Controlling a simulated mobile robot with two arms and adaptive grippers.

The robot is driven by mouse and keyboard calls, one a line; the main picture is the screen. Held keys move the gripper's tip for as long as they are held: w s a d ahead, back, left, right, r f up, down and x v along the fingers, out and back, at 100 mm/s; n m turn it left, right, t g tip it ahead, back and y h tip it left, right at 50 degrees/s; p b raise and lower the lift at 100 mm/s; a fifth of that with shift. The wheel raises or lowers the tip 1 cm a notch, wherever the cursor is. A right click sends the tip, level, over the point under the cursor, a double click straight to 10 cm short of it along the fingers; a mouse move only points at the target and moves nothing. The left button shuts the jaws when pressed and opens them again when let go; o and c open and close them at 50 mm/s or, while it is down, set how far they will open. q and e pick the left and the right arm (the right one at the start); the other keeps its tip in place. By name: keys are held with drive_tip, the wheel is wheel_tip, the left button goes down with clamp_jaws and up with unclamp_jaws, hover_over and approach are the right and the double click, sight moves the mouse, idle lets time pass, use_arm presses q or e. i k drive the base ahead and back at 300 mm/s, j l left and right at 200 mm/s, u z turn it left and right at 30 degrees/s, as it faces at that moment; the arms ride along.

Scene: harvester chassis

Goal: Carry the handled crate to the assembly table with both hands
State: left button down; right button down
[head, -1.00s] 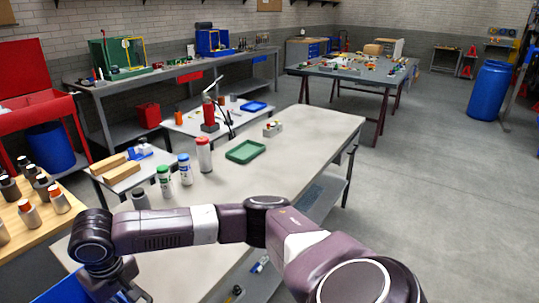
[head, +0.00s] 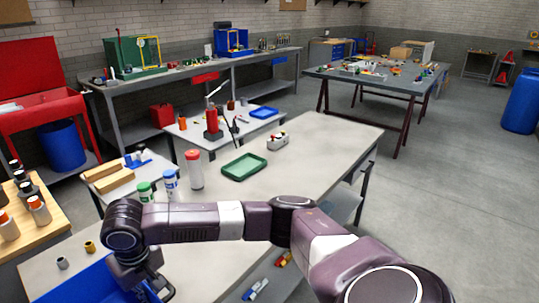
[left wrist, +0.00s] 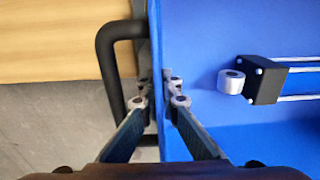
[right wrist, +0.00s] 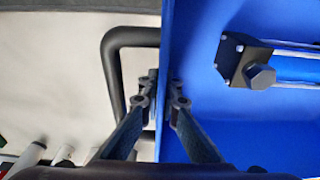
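The blue crate (head: 82,287) shows at the lower left of the head view, partly cut off. My right arm reaches across to it, with the right gripper (head: 148,288) at its rim. In the left wrist view my left gripper (left wrist: 160,100) straddles the blue wall (left wrist: 200,40) beside a black handle (left wrist: 108,70), fingers close against it. In the right wrist view my right gripper (right wrist: 160,100) does the same beside the other black handle (right wrist: 112,70). Black fittings with metal rods (left wrist: 262,80) lie inside the crate. The left gripper is hidden in the head view.
A long pale table (head: 310,165) with a green tray (head: 244,167) and bottles lies ahead. A wooden-topped table (head: 35,238) with bottles is at the left. A dark table with parts (head: 375,78) stands farther back. Open floor (head: 455,180) lies to the right.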

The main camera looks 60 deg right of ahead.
sight(197, 247)
drive_tip(key=i+l, duration=0.1)
drive_tip(key=l, duration=0.9)
drive_tip(key=i+l, duration=0.1)
drive_tip(key=l, duration=0.25)
drive_tip(key=i+l, duration=0.1)
drive_tip(key=l, duration=0.3)
drive_tip(key=i+l, duration=0.1)
drive_tip(key=l, duration=0.25)
